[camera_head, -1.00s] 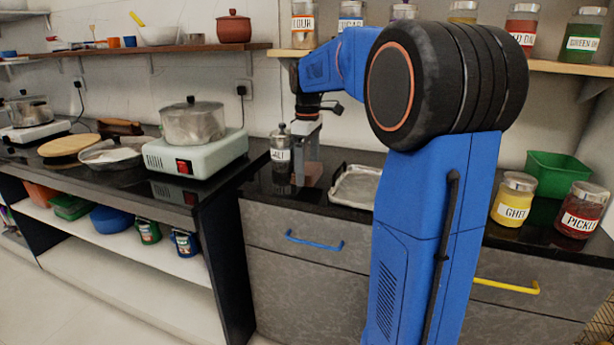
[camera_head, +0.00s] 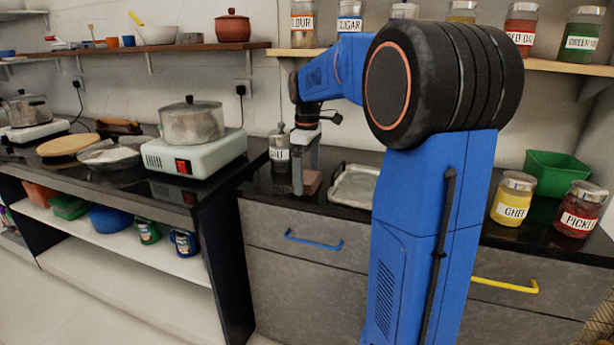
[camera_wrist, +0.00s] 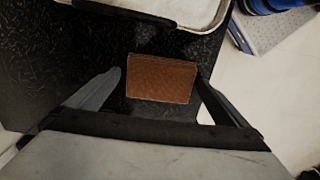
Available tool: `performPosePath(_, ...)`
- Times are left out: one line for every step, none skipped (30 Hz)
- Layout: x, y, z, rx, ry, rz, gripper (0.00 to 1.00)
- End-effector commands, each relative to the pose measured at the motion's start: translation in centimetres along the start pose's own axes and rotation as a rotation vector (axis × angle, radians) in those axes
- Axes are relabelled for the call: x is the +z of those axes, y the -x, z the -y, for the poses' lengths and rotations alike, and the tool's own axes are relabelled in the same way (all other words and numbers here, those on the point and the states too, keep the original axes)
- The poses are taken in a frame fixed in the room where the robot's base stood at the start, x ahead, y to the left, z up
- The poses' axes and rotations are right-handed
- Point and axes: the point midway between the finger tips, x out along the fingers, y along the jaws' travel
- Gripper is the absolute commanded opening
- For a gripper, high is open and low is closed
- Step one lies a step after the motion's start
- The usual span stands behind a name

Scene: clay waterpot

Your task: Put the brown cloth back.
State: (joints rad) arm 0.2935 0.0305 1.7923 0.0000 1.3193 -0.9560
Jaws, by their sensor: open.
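The brown cloth (camera_wrist: 162,79) shows in the wrist view as a small folded rectangle on the black countertop. It lies between and just beyond the fingers of my gripper (camera_wrist: 158,90), which are spread wide on either side of it. In the head view, my gripper (camera_head: 304,182) points down over the counter. The brown cloth (camera_head: 312,182) shows there beside the fingers, close to the counter's front edge. I cannot tell whether a finger touches it. Nothing is held.
A metal tray (camera_head: 354,186) lies right of the cloth; its rim (camera_wrist: 130,13) also shows in the wrist view. A labelled jar (camera_head: 279,146) stands close behind my gripper. A stove with a steel pot (camera_head: 192,124) is to the left. Counter (camera_wrist: 40,60) near the cloth is bare.

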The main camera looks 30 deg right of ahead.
Motion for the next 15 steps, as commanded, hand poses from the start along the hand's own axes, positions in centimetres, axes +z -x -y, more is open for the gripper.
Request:
performPosePath(0.0,0.4,0.0,0.001,0.000,-0.001,1.00)
performPosePath(0.0,0.7,0.0,0.001,0.000,-0.001,1.00)
performPosePath(0.0,1.3,0.0,0.002,0.000,-0.001,1.00)
performPosePath(0.0,1.8,-0.1,0.003,0.000,-0.002,1.00)
performPosePath(0.0,2.3,0.0,0.003,0.000,-0.002,1.00)
performPosePath(0.0,3.0,0.0,0.003,0.000,-0.002,1.00)
performPosePath(0.0,3.6,-0.1,0.003,0.000,-0.002,1.00)
performPosePath(0.0,4.2,0.0,0.003,0.000,-0.002,1.00)
performPosePath(0.0,5.0,-0.1,0.004,0.000,-0.002,1.00)
performPosePath(0.0,5.6,-0.1,0.003,0.000,-0.002,1.00)
performPosePath(0.0,6.2,-0.1,0.003,0.000,-0.002,1.00)
performPosePath(0.0,7.0,-0.1,0.003,0.000,-0.002,1.00)
performPosePath(0.0,7.5,0.0,0.003,0.000,-0.002,1.00)
performPosePath(0.0,8.0,-0.1,0.003,0.000,-0.002,1.00)
performPosePath(0.0,8.7,0.0,0.002,0.000,-0.002,1.00)
